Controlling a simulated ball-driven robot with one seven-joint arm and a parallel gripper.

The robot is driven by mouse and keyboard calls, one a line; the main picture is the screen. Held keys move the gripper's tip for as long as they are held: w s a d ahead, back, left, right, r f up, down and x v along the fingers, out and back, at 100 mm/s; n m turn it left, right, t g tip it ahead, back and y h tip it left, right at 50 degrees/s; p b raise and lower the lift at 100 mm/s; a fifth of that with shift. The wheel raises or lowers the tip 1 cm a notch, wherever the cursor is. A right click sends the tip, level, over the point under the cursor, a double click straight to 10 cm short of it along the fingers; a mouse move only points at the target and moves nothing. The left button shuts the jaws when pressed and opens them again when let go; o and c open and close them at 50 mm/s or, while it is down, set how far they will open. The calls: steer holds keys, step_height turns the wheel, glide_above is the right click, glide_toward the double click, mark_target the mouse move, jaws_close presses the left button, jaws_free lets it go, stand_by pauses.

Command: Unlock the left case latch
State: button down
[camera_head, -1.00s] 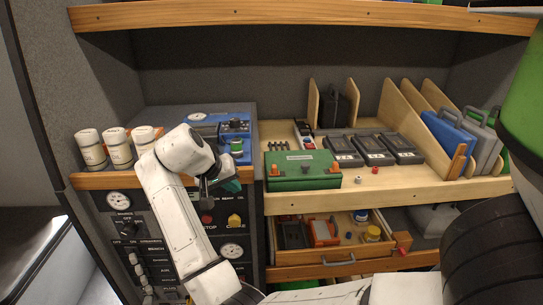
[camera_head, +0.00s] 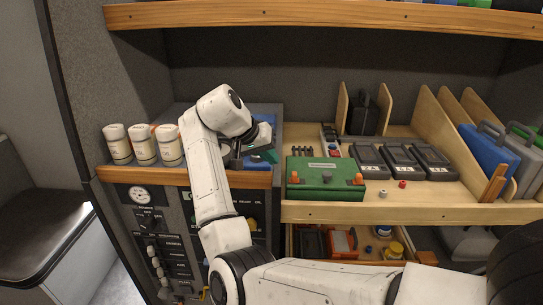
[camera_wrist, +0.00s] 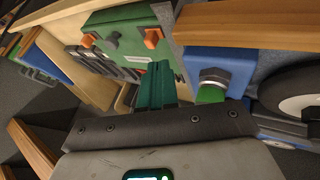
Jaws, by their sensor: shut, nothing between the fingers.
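The green case (camera_head: 325,190) lies on the wooden shelf, with a left orange latch (camera_head: 294,178) and a right orange latch (camera_head: 359,179) on its front. A grey knob sits between them. My gripper (camera_head: 271,156) is left of the case, in front of the blue unit, with its teal fingers closed and empty. In the wrist view the fingers (camera_wrist: 155,82) point toward the case (camera_wrist: 115,30), apart from it. There the left latch (camera_wrist: 153,38) appears on the right, just beyond the fingertips. I cannot tell whether the latches are locked.
White canisters (camera_head: 143,145) stand left of my arm. Black devices (camera_head: 401,160) lie right of the case, with small knobs (camera_head: 383,193) near the shelf edge. An open drawer (camera_head: 350,245) is below. The blue unit (camera_wrist: 220,65) with a green knob (camera_wrist: 211,93) is close beside my gripper.

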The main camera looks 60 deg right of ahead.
mark_target(295, 173)
steer(key=x, duration=0.7)
steer(key=shift+f+p, duration=0.2)
steer(key=shift+p, duration=0.25)
steer(key=shift+d, duration=0.15)
steer(key=shift+s+d+r+p, duration=0.15)
steer(key=shift+s+d+p, duration=0.1)
steer(key=shift+s+p, duration=0.4)
steer(key=shift+s+d, duration=0.1)
steer(key=shift+s, duration=0.25)
